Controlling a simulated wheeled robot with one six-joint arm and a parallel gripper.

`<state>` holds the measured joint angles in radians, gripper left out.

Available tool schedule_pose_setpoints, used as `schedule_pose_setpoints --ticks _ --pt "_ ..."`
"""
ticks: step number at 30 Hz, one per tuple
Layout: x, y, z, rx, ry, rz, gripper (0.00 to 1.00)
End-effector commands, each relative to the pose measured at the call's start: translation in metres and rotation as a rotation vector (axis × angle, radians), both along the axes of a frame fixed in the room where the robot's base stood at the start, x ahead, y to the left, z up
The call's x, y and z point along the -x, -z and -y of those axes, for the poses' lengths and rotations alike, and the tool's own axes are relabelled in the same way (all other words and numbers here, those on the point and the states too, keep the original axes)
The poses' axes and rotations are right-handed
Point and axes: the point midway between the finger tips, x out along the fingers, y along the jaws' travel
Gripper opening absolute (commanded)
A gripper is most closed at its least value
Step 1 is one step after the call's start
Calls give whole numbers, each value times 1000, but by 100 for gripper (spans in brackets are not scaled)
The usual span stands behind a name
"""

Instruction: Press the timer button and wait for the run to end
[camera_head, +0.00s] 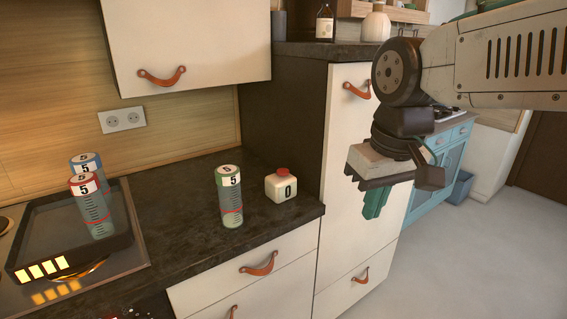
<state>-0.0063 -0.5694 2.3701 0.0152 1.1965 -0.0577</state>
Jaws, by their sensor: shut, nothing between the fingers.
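A small white box with a red button on top, which looks like the timer (281,188), stands on the dark countertop near its right end. Its front face reads "0". The red button (283,171) appears raised, and nothing touches it. My gripper (374,212) hangs to the right of the timer, off the counter and in front of the tall white cabinet. Its green fingers point down, shut and empty.
A clear cylinder with a green band (230,198) stands left of the timer. Blue-topped (85,161) and red-topped (95,208) cylinders stand in a dark tray (122,240) with several lit yellow squares. An upper cabinet (188,45) overhangs the counter.

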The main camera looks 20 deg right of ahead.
Motion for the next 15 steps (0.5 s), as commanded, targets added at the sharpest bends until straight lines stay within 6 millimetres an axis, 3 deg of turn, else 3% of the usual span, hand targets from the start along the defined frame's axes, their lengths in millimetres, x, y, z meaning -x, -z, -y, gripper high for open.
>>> schedule_pose_setpoints --ticks 1,7,15 --pt "-29 -11 -1 -3 -17 4 0" --pt "-146 -41 -5 -12 -95 46 0" --pt "-298 -37 -11 -18 -193 103 0"
